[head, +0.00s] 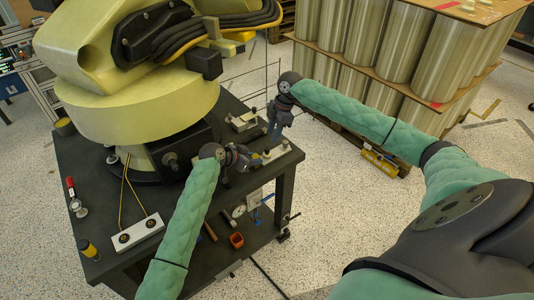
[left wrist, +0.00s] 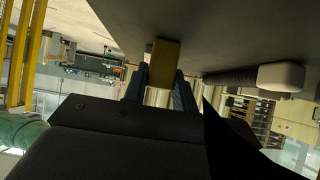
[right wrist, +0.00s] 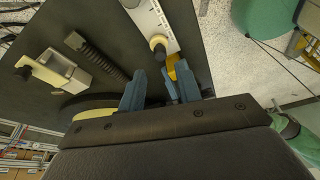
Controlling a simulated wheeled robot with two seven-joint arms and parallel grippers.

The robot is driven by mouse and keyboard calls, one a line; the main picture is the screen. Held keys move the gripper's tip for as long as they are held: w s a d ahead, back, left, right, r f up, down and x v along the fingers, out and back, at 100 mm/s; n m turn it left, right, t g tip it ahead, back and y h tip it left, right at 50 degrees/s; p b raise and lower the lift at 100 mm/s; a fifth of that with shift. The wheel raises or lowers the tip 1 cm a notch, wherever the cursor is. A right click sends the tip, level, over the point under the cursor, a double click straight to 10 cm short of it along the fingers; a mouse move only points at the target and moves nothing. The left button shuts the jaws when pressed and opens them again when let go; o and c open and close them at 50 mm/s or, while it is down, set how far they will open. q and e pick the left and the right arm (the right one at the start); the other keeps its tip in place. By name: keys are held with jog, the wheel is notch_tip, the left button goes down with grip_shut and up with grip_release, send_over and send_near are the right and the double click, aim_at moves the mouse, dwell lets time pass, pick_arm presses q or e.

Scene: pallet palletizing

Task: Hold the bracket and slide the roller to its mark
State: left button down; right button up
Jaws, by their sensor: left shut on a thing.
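My left gripper (head: 258,160) is low over the right part of the dark table. In the left wrist view its blue fingers (left wrist: 164,88) are shut on a mustard-yellow block, which I take to be the bracket (left wrist: 164,54). My right gripper (head: 272,134) points down near the table's right edge. In the right wrist view its fingers (right wrist: 160,92) stand apart, with a yellow piece (right wrist: 172,68) beside the right finger. A knob with a dark collar (right wrist: 158,42) stands on a pale plate (right wrist: 148,14). I cannot tell which part is the roller or see its mark.
A cream-topped fixture (right wrist: 52,72) and a ribbed black cylinder (right wrist: 97,57) are close by on the table (right wrist: 30,115). A large yellow robot arm (head: 130,90) fills the table's left and back. A white two-hole block (head: 138,233) lies at the front left.

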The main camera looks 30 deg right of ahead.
aim_at(268, 148)
jog(key=shift+x, duration=3.45)
grip_shut()
jog(key=shift+d, duration=0.1)
jog(key=shift+w+d, duration=0.2)
jog(key=shift+d, duration=2.45)
jog(key=shift+o, duration=1.1)
grip_release()
